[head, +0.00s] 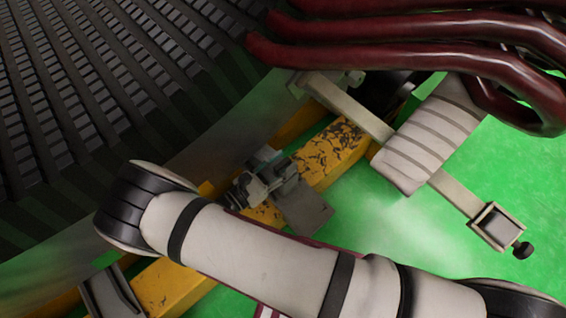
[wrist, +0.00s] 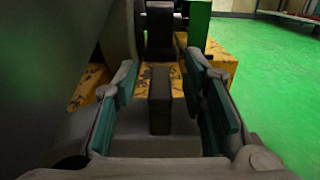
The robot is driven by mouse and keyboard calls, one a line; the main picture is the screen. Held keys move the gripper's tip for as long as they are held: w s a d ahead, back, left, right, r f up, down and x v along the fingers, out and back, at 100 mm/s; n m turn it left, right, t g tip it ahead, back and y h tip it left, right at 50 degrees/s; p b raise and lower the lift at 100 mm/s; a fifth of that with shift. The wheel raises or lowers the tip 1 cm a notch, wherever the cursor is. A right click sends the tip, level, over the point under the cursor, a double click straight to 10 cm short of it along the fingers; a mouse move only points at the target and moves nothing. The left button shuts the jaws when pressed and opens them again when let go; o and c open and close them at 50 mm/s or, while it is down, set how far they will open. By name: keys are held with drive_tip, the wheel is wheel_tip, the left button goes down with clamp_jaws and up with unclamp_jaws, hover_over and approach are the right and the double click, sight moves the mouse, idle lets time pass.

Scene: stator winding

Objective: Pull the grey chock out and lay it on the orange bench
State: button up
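A dark grey upright block (wrist: 160,98), which looks like the chock, stands between the fingers of my gripper (wrist: 163,82) in the wrist view. A paler grey flat surface shows around its foot. The teal-padded fingers are spread, one on each side, with a visible gap to the block on both sides. In the head view my arm crosses in front. Small grey metal parts (head: 263,178) and a grey plate (head: 305,208) show by the yellow beam, but I cannot tell which belong to the chock or gripper. I cannot make out the orange bench.
A scuffed yellow beam (head: 335,150) runs along the large dark ribbed stator (head: 85,90). Dark red coils (head: 430,30) hang at the upper right. A pale wrapped bar (head: 425,140) lies below them. Green floor (wrist: 270,70) is open to the right.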

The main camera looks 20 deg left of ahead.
drive_tip(key=shift+w+d, duration=0.1)
clamp_jaws()
drive_tip(key=shift+d, duration=0.1)
